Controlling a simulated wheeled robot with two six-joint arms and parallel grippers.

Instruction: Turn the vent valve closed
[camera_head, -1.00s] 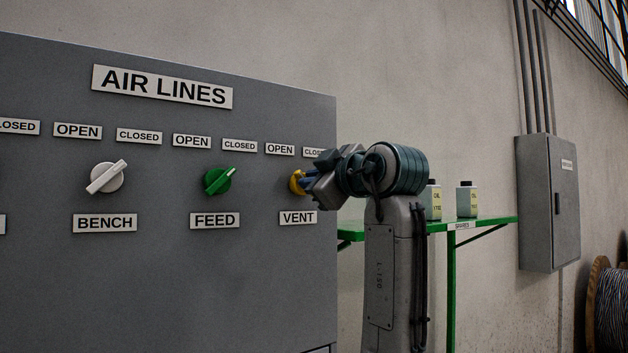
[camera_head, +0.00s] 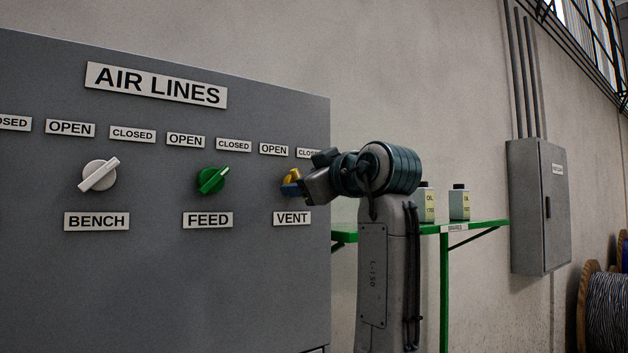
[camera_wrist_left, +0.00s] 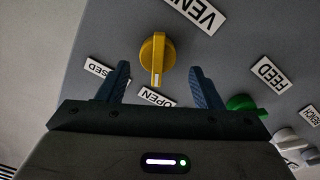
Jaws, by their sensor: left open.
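The yellow vent valve knob (camera_wrist_left: 157,55) is on the grey panel above the VENT plate (camera_head: 292,219). In the wrist view its white mark points at the OPEN plate (camera_wrist_left: 156,97); the CLOSED plate (camera_wrist_left: 100,69) is to the left of that. In the head view the knob (camera_head: 291,176) is partly hidden by my left gripper (camera_head: 292,189). My left gripper (camera_wrist_left: 159,69) is open, with one blue finger on either side of the knob and a gap on both sides. I cannot tell how deep the fingertips reach around it. My right gripper is not in view.
The green FEED knob (camera_head: 213,180) and the white BENCH knob (camera_head: 99,175) are on the same panel to the left. Right of the panel, a green shelf (camera_head: 478,225) carries two oil containers. A grey wall cabinet (camera_head: 540,205) and cable spool (camera_head: 606,310) are farther right.

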